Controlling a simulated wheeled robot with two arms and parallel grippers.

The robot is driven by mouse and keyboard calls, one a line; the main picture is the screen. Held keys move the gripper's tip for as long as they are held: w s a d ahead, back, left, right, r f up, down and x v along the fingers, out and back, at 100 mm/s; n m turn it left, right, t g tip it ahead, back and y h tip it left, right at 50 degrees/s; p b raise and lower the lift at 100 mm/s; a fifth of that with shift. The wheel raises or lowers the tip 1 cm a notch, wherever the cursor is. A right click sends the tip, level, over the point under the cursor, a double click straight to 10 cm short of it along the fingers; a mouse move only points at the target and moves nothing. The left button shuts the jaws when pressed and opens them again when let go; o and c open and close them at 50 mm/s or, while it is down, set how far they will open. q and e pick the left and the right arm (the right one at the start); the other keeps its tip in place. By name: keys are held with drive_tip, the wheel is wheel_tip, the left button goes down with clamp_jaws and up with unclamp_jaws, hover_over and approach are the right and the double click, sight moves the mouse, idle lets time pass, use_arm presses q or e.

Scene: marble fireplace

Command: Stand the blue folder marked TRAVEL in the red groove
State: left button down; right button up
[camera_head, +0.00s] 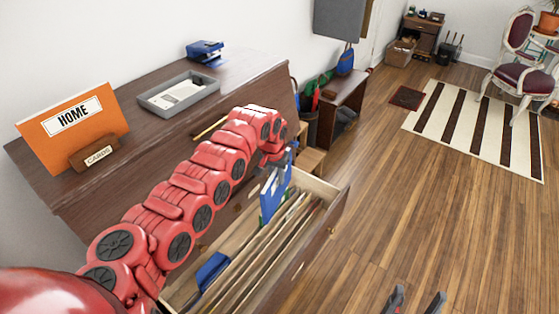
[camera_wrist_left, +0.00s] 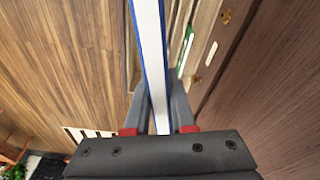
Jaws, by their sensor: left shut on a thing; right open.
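My left gripper (camera_head: 284,163) is shut on a blue folder (camera_head: 271,198) and holds it upright at the far part of an open drawer. Its lower part seems to reach among the drawer's contents; I cannot tell whether it touches them. In the left wrist view the folder (camera_wrist_left: 150,50) shows edge-on as a white strip with blue edges, between the two fingers (camera_wrist_left: 160,110). I cannot read a TRAVEL mark on it. I cannot make out a red groove in either view. My right gripper (camera_head: 415,302) is open and empty at the bottom edge, over the floor.
The open drawer (camera_head: 333,219) holds several tan files (camera_head: 265,250) and a blue item (camera_head: 212,270). On the dresser top stand an orange HOME folder (camera_head: 50,130) in a CARDS holder (camera_head: 95,157), a grey tray (camera_head: 150,105) and a blue desk tool (camera_head: 205,49).

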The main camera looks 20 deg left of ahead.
use_arm(q)
drive_tip(key=s+f+m+b, duration=0.1)
drive_tip(key=f+b, duration=0.5)
drive_tip(key=f, duration=1)
drive_tip(key=s+f+m+b, duration=0.1)
drive_tip(key=s+f+b, duration=0.2)
drive_tip(key=f, duration=1.4)
drive_tip(key=b, duration=0.4)
drive_tip(key=shift+s+a+m, duration=0.25)
drive_tip(key=shift+s+m, duration=0.05)
drive_tip(key=shift+m, duration=0.1)
drive_tip(key=shift+s+p, duration=0.1)
drive_tip(key=shift+p, duration=0.2)
drive_tip(key=shift+f, duration=0.3)
drive_tip(key=shift+f+b, duration=0.65)
drive_tip(key=shift+b, duration=0.05)
drive_tip(key=shift+f, duration=0.3)
drive_tip(key=shift+f+b, duration=0.8)
drive_tip(key=shift+b, duration=0.05)
